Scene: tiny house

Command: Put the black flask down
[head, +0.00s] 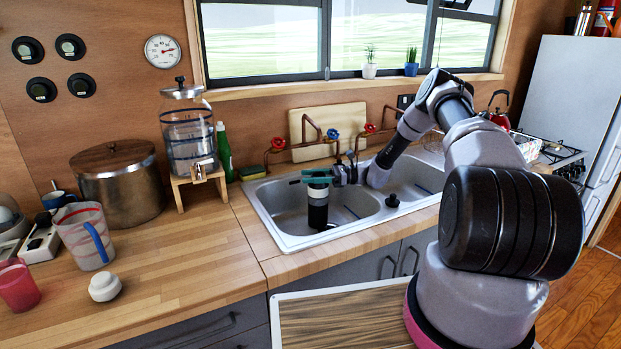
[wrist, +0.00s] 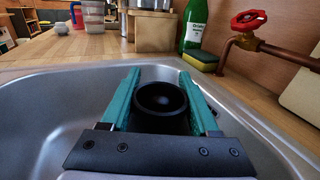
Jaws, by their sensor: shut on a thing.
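The black flask (head: 317,213) is upright over the left basin of the steel sink (head: 270,225) in the head view. My gripper (head: 318,177), with teal fingers, is shut around its upper part. In the wrist view the flask's round dark top (wrist: 161,98) sits between the two teal fingers of my gripper (wrist: 162,95). The basin surrounds it. I cannot tell whether the flask's base touches the basin floor.
A green bottle (head: 223,150) and a yellow sponge (head: 252,172) stand behind the sink. Red and blue taps (head: 332,136) rise at its back. The wooden counter (head: 190,250) left of the sink has free room near a white lidded jar (head: 104,286) and a measuring jug (head: 84,236).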

